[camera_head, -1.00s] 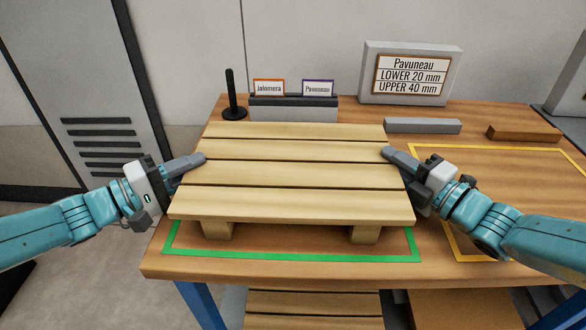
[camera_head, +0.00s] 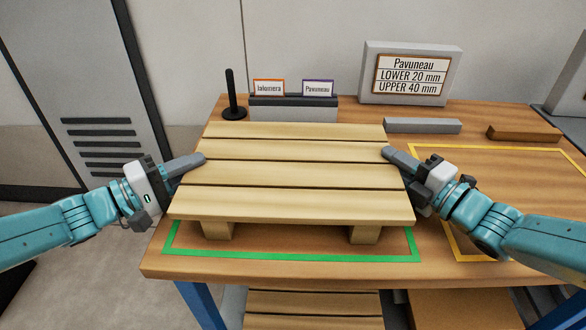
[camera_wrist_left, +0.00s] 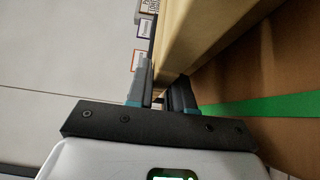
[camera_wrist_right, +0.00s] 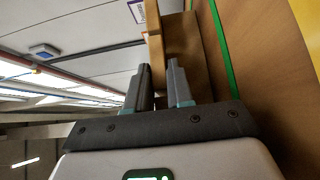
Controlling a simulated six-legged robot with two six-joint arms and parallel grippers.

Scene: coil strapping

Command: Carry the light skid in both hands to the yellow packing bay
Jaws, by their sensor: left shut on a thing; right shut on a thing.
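The light skid (camera_head: 290,174) is a slatted wooden pallet above the green-outlined area of the table. Its blocks show below the slats at the front. My left gripper (camera_head: 188,163) is shut on the skid's left edge; the left wrist view shows the skid's edge (camera_wrist_left: 185,35) between its fingers. My right gripper (camera_head: 400,160) is shut on the right edge, with the skid's edge board (camera_wrist_right: 154,45) also in the right wrist view. The yellow packing bay (camera_head: 500,165) is a yellow outline on the table to the right. I cannot tell whether the skid touches the table.
Behind the skid stand a black post (camera_head: 233,100), a card holder (camera_head: 293,107) and a sign (camera_head: 410,75). A grey bar (camera_head: 422,126) and a brown wooden block (camera_head: 524,134) lie along the back right. The yellow bay's visible inside is bare.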

